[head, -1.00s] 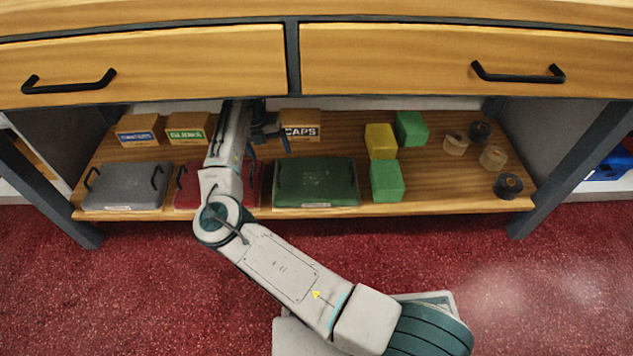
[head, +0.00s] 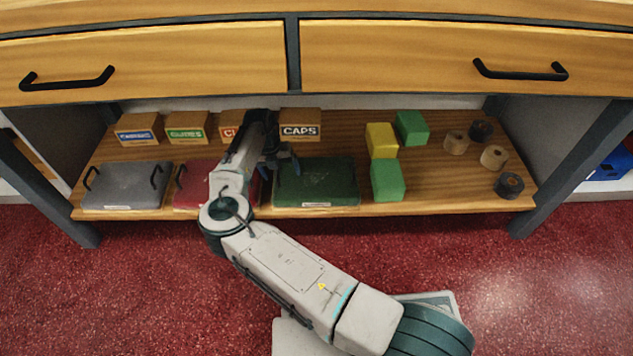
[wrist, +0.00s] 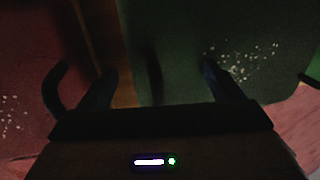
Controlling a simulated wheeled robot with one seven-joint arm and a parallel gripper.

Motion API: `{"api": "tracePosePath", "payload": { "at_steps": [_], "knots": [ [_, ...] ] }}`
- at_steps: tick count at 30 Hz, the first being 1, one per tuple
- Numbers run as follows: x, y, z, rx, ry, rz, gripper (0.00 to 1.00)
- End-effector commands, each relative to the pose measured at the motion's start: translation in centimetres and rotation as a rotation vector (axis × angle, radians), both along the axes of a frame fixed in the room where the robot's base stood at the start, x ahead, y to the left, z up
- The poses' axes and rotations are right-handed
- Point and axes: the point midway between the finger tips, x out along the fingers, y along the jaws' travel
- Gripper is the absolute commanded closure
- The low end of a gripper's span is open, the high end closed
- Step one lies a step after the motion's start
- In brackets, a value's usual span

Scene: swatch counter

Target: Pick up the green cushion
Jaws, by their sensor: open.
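The green cushion (head: 322,184) is a flat dark green pad with pale specks on top, lying on the wooden shelf right of my arm. It fills the middle and right of the wrist view (wrist: 262,45). My gripper (head: 281,168) is open over the cushion's left side. In the wrist view my fingers (wrist: 160,84) stand either side of the cushion's dark left handle (wrist: 153,72). The left finger is over the gap beside the cushion and the right finger over its top. I cannot tell whether they touch anything.
A red cushion (head: 190,192) lies close on the left, partly behind my arm, and a grey cushion (head: 125,190) beyond it. Labelled boxes such as CAPS (head: 300,124) stand behind. Green and yellow blocks (head: 382,138) and several spools (head: 494,157) are to the right. Drawers (head: 150,62) overhang the shelf.

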Motion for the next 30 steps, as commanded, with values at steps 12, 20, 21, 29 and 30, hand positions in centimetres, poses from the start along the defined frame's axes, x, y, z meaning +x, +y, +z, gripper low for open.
{"api": "tracePosePath", "payload": {
  "at_steps": [12,20,21,29,30],
  "knots": [
    [0.0,-0.1,0.0,0.0,0.002,-0.001,0.88],
    [0.0,-0.3,-0.1,-0.002,0.002,-0.005,1.0],
    [0.0,-0.3,-0.1,-0.002,0.003,-0.006,1.0],
    [0.1,-0.5,0.9,0.001,0.003,-0.01,1.0],
    [0.1,-0.6,1.3,0.001,0.003,-0.011,1.0]
  ]
}}
